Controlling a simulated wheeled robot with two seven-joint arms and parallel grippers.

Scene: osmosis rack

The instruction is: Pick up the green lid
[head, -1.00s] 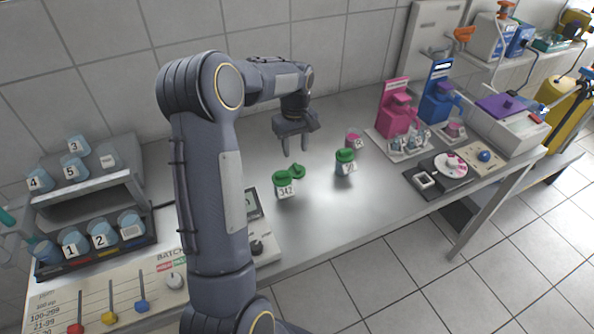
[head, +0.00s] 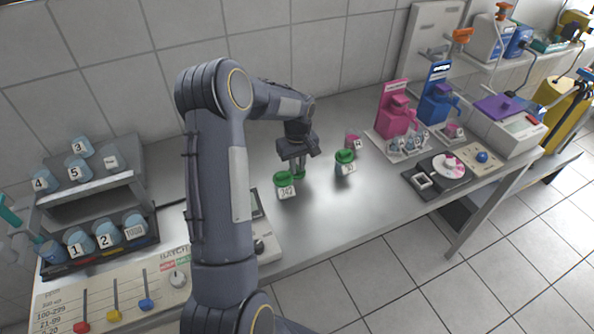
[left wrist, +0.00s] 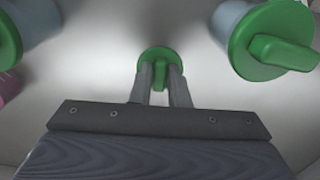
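A loose green lid (head: 299,174) with a raised grip sits low at the table surface, beside the jar marked 342. It also shows in the left wrist view (left wrist: 156,54), with its grip between my fingers. My left gripper (head: 299,168) points down over this lid. In the left wrist view its fingers (left wrist: 160,78) are close together against both sides of the grip, with no clear gap. The fingertips partly hide the lid. My right gripper is not in view.
A jar labelled 342 (head: 286,190) with a green lid stands just left of the loose lid. Another green-lidded jar (head: 344,167) stands to the right, and a pink jar (head: 352,142) behind it.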

